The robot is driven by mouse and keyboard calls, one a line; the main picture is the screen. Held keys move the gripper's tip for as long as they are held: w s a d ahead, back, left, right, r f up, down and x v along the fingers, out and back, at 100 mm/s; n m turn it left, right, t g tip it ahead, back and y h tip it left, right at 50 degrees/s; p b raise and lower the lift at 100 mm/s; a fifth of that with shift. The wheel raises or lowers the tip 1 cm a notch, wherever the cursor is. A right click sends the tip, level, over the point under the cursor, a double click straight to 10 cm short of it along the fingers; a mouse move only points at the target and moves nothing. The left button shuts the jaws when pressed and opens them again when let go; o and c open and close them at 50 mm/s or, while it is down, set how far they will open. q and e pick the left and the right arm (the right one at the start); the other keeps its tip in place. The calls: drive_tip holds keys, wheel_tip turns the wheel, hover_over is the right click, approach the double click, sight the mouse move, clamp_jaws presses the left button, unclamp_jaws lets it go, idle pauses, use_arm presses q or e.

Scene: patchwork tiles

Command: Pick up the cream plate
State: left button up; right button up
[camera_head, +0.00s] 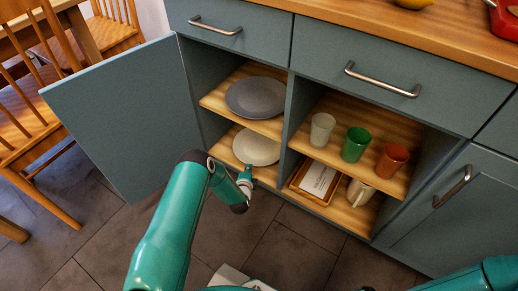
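The cream plate (256,147) lies on the lower shelf of the left compartment in the open cabinet. My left gripper (245,173) is at the front edge of that shelf, close to the plate's near rim. It is small and partly hidden by its own wrist, so I cannot tell whether its fingers touch the plate or are open. Part of my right arm (480,280) shows at the bottom right; its gripper is not visible.
A grey plate (256,97) lies on the shelf above. White, green and orange cups (355,145) stand in the right compartment, above a wooden tray (300,188) and a cream mug (360,192). The open cabinet door (115,115) stands left of my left arm. Chairs are further left.

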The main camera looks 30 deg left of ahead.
use_arm(q)
drive_tip(key=b+x, duration=0.3)
drive_tip(key=x, duration=0.1)
drive_tip(key=shift+w+f, duration=0.1)
drive_tip(key=shift+f, duration=0.2)
drive_tip(key=shift+w+a, duration=0.1)
drive_tip(key=shift+w, duration=0.2)
clamp_jaws()
drive_tip(key=shift+r, duration=0.1)
